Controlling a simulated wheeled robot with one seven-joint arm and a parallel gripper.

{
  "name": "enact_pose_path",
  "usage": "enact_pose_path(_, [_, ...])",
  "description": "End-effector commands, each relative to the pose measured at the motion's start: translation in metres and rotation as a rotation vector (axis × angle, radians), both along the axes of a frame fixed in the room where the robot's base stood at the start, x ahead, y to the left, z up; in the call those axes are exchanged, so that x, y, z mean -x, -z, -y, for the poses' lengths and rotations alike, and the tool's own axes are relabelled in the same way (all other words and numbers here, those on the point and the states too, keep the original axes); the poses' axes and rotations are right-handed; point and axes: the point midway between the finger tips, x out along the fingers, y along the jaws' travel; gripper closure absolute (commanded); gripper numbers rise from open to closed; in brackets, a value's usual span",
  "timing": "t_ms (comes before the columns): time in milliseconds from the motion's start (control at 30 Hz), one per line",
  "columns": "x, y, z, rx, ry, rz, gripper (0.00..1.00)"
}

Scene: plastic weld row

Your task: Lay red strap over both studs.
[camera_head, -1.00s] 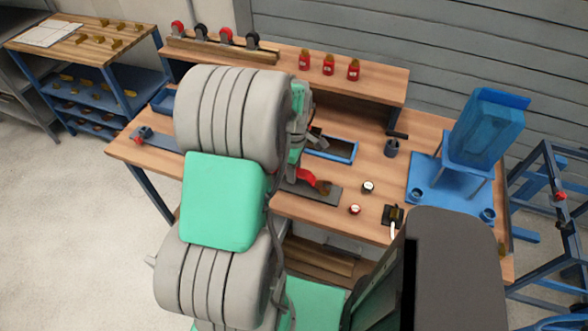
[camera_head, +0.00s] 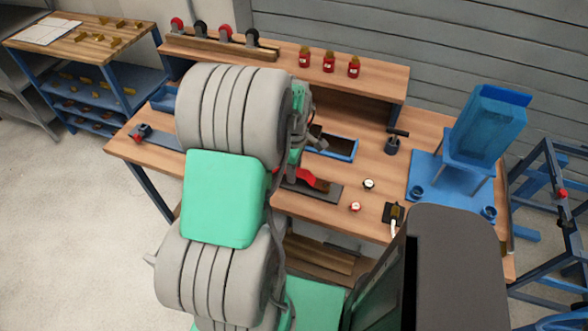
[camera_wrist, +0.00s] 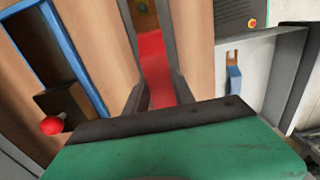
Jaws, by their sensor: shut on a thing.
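The red strap (camera_wrist: 153,55) runs lengthwise between the two dark fingers of my gripper (camera_wrist: 158,80) in the wrist view. My gripper is shut on it. In the head view the red strap (camera_head: 306,177) shows beside my arm, over a dark grey plate (camera_head: 328,193) at the table's front. A brown piece lies at the strap's far end on the plate; I cannot tell whether the strap touches it. The fingertips are hidden behind my arm in the head view. I cannot make out the two studs clearly in either view.
A blue-rimmed tray (camera_head: 353,155) lies behind the plate. A blue chair-like part (camera_head: 485,130) stands on a blue base. Red bottles (camera_head: 329,62) stand on the raised shelf.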

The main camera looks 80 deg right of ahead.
Motion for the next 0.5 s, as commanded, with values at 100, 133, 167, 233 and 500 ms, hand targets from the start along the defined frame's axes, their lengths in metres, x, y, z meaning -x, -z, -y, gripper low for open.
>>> enact_pose_path(100, [0.0,0.0014,0.0001,0.0,0.0,0.0,1.0])
enact_pose_path(133, [0.0,0.0019,0.0001,0.0,0.0,0.0,1.0])
enact_pose_path(167, [0.0,0.0024,0.0001,0.0,0.0,0.0,1.0])
enact_pose_path(233, [0.0,0.0034,0.0001,0.0,0.0,0.0,1.0])
enact_pose_path(500, [0.0,0.0072,0.0,0.0,0.0,0.0,1.0])
